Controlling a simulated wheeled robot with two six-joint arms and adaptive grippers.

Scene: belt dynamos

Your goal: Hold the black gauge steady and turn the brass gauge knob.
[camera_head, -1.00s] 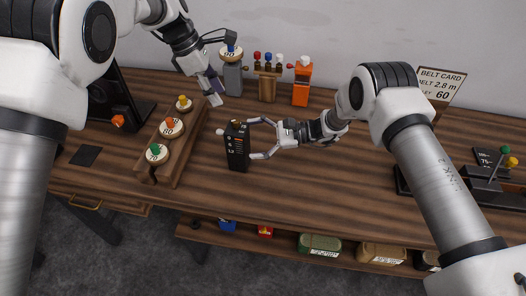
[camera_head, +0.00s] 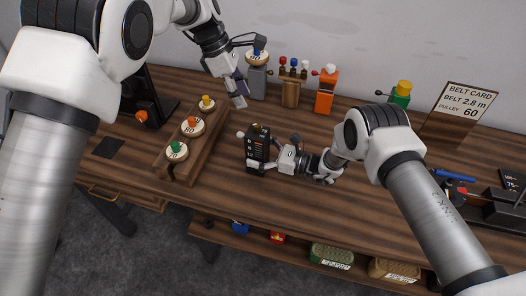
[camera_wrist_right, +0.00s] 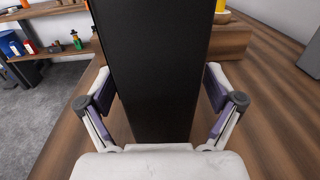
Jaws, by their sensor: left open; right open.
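The black gauge (camera_head: 256,148) stands upright on the wooden table in the head view. A small pale knob (camera_head: 240,134) sticks out from its upper left side; I cannot tell whether it is brass. My right gripper (camera_head: 263,152) reaches it from the right, with its jaws open around it. In the right wrist view the gauge's dark face (camera_wrist_right: 155,75) stands between the two fingers, with gaps visible on both sides. My left gripper (camera_head: 239,93) is open and empty above the table, behind and left of the gauge.
A wooden block (camera_head: 212,143) with several round dials lies left of the gauge. A grey post (camera_head: 257,82), a wooden stand (camera_head: 291,94) and an orange unit (camera_head: 325,94) stand behind. A belt card (camera_head: 464,104) is at back right. The table in front is clear.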

